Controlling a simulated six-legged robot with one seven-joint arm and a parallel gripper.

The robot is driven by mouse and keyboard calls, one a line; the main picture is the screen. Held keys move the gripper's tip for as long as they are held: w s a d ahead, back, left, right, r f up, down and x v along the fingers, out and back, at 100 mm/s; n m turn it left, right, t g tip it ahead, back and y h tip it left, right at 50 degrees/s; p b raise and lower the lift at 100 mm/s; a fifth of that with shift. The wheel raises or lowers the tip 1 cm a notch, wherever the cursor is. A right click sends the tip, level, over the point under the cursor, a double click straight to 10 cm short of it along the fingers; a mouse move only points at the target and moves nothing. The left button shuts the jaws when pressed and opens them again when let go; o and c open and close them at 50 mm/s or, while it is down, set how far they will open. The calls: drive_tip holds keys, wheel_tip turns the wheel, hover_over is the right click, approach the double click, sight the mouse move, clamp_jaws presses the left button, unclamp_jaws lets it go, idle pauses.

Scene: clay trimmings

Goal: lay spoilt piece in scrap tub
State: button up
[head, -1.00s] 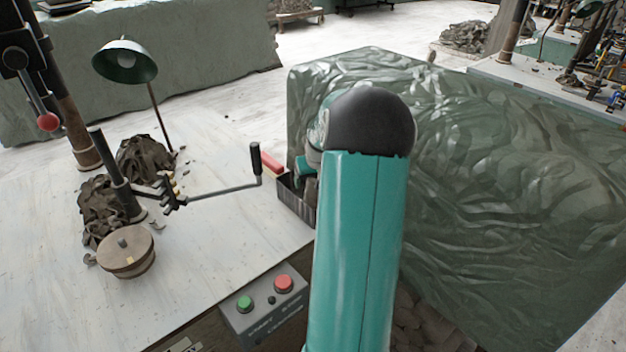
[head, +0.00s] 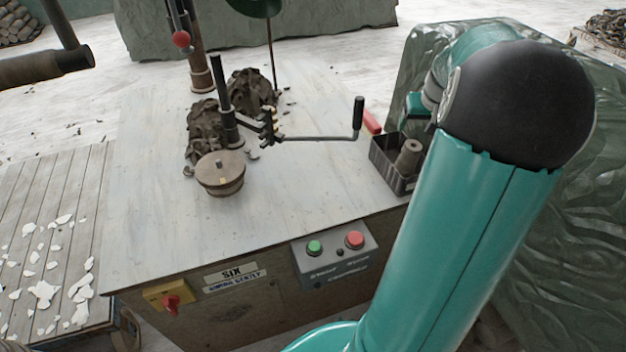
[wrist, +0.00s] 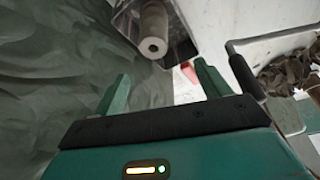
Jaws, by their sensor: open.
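A dark open tub (head: 381,158) stands at the right edge of the workbench. A grey-brown clay cylinder (head: 408,158) with a hole in its end, seemingly the spoilt piece, sits tilted inside it. In the wrist view the tub (wrist: 185,42) and the cylinder (wrist: 152,28) show at the top, beyond the fingertips. My gripper (wrist: 162,72) is open, with nothing between its two green fingers, and apart from the cylinder. In the head view my arm hides most of the gripper, and the tub's right side is partly covered.
On the workbench (head: 140,190) are a crank handle (head: 320,138), dark clay trimmings (head: 250,92), a round wooden disc (head: 219,172) and a red-handled thing (head: 371,121). A button box (head: 335,256) is on the front edge. A wrapped green block (head: 590,230) stands right. White shards (head: 45,292) lie left.

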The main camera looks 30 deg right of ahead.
drive_tip(key=w+a+r+n, duration=0.2)
drive_tip(key=a+r, duration=0.2)
drive_tip(key=a, duration=0.8)
drive_tip(key=w+a+r+n, duration=0.1)
drive_tip(key=a+r, duration=0.2)
drive_tip(key=a, duration=0.9)
drive_tip(key=s+a+n+y, duration=0.1)
drive_tip(key=s+a, duration=0.3)
drive_tip(key=a, duration=0.3)
drive_tip(key=s+a+n+t, duration=0.1)
drive_tip(key=s+a, duration=0.3)
drive_tip(key=a, duration=0.3)
drive_tip(key=s+a+n+t+y, duration=0.1)
drive_tip(key=s+a+n, duration=0.1)
drive_tip(key=s+a, duration=0.2)
drive_tip(key=a, duration=0.3)
drive_tip(key=shift+s+y, duration=0.25)
drive_tip(key=shift+y, duration=0.05)
drive_tip(key=shift+a+f, duration=0.1)
